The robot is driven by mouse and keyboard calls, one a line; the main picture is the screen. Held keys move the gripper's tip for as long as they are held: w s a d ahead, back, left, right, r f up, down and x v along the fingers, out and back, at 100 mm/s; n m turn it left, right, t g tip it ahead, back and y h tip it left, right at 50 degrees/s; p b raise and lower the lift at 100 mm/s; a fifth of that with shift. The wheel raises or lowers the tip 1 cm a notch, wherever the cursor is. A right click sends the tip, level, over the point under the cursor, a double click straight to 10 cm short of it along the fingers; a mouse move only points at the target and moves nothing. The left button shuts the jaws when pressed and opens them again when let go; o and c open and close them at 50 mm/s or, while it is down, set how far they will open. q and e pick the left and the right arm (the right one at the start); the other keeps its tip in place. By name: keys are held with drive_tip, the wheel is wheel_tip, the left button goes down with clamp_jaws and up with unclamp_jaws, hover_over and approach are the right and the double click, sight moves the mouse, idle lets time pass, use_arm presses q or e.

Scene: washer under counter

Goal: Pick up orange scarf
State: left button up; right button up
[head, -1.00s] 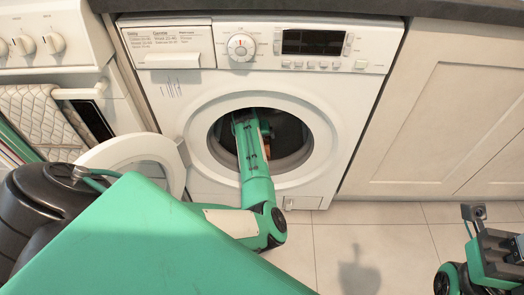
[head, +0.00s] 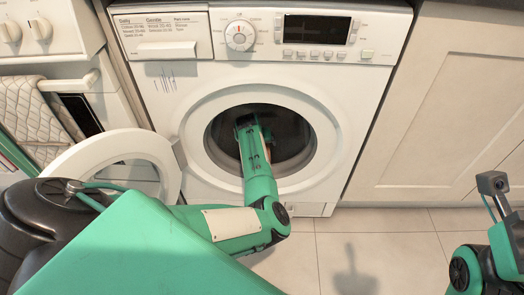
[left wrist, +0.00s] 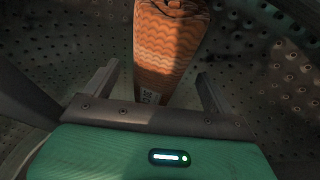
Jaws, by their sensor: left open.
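The orange scarf (left wrist: 168,45) shows in the left wrist view as a rolled or folded orange wavy-patterned bundle inside the perforated metal drum (left wrist: 255,70). My left gripper (left wrist: 155,85) is open, and the near end of the scarf lies between and just beyond its two fingers. I see no firm hold on it. In the head view my left arm reaches through the round door opening of the washer (head: 345,100), and the gripper tips and scarf are hidden in the dark drum. My right arm is at the right edge; its fingertips are not clearly visible.
The washer's round door (head: 105,160) stands open to the left of the opening. An oven (head: 45,40) with a cloth on its handle is at the left. A cream cabinet (head: 455,100) is at the right. The tiled floor (head: 350,260) in front is clear.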

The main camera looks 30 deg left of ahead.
use_arm(q)
drive_tip(key=shift+w+f, duration=0.15)
drive_tip(key=shift+f, duration=0.25)
drive_tip(key=shift+c, duration=0.5)
drive_tip(key=c, duration=1)
drive_tip(key=shift+r, duration=0.1)
